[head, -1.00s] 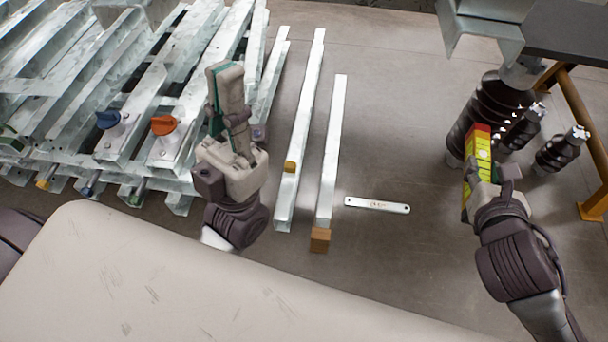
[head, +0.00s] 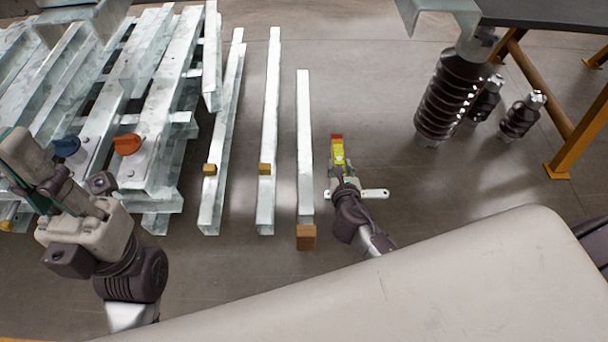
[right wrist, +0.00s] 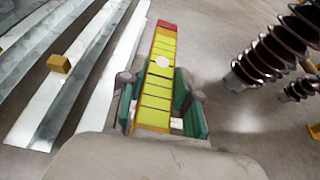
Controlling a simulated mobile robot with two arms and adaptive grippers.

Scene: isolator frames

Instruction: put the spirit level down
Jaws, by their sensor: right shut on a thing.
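The spirit level (head: 338,152) is a yellow bar with a red end. In the head view it points away from me, right of the nearest steel beam. In the right wrist view the spirit level (right wrist: 158,85) runs from between the fingers to its red far end. My right gripper (head: 342,176) is shut on it, with green-padded fingers (right wrist: 160,98) on both sides. I cannot tell whether the level touches the floor. My left gripper (head: 28,172) is at the far left, with no object visible in it; its finger gap is hidden.
A pale flat strip (head: 375,194) lies on the floor by my right gripper. Steel beams (head: 304,140) with wooden blocks (head: 306,236) lie left. Dark ribbed insulators (head: 452,98) stand right, near an orange table frame (head: 558,168). Floor beyond the level is bare.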

